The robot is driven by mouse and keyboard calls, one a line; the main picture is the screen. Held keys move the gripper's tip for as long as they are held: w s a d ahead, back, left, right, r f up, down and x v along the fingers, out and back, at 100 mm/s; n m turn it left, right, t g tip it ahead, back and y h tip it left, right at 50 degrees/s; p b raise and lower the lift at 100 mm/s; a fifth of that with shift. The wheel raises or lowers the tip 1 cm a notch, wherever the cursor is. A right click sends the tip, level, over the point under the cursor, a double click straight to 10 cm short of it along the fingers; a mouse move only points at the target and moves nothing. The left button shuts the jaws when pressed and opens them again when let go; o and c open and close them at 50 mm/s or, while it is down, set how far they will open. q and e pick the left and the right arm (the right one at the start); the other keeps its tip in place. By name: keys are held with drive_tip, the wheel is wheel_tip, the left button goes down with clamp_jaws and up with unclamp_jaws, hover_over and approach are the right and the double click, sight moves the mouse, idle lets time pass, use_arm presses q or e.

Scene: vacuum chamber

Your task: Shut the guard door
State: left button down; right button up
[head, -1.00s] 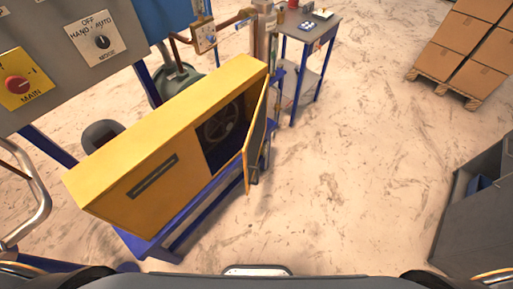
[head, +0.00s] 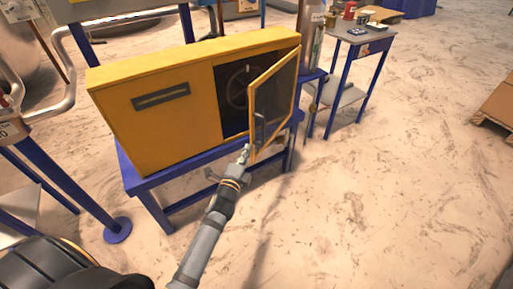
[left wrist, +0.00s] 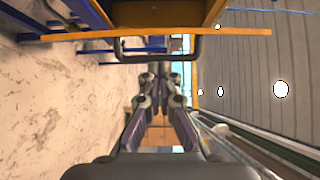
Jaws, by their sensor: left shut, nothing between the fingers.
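The guard door (head: 277,88) is a yellow-framed dark panel on the front of a yellow machine housing (head: 150,118). It stands ajar, hinged at the right, and the dark opening (head: 232,92) with a wheel inside shows to its left. A dark handle (head: 259,130) is on the door's lower left side. It also shows as a dark bar (left wrist: 122,50) in the left wrist view. My left gripper (head: 245,150) is shut and empty, beside the door's lower free edge. Its fingertips (left wrist: 158,70) are close to the handle; I cannot tell whether they touch. My right gripper is not in view.
The housing rests on a blue stand (head: 150,184). A small side table (head: 358,38) with items on it stands behind at the right, next to a grey cylinder (head: 312,40). A blue post foot (head: 117,231) is at the left.

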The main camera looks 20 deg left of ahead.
sight(255, 133)
use_arm(q)
drive_tip(key=w, duration=0.9)
drive_tip(key=shift+w+a+b, duration=0.15)
drive_tip(key=shift+w+b, duration=0.1)
drive_tip(key=shift+b, duration=0.1)
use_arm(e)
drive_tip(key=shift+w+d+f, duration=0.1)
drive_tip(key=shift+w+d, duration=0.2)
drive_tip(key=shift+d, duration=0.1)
